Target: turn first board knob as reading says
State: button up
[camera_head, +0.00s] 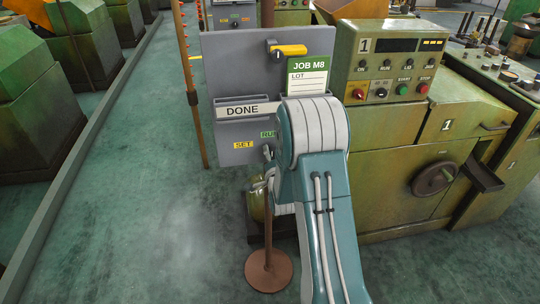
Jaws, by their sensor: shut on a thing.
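A grey board (232,66) stands left of machine 1. Low on it are a yellow SET label (243,145) and a green RUN label (266,134), partly covered. My teal and white arm reaches up to the board from below and hides its lower right. Only a small part of my gripper (268,165) shows at the arm's left edge, shut at the knob (267,151) beside the labels. The knob is mostly hidden, so I cannot tell which label it points to. A green JOB M8 card (307,76) hangs on the board.
A DONE tray (246,109) and a yellow-handled part (289,50) are on the board. Machine 1's control panel (394,66) has a dark display. A round brown stand base (268,270) is left of my arm. The floor at left is clear.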

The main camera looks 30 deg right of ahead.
jog(key=o, duration=1.1)
jog(key=shift+d, duration=0.1)
jog(key=shift+o, duration=0.2)
jog(key=shift+s, duration=0.1)
jog(key=v, duration=1.1)
jog(key=shift+s, duration=0.3)
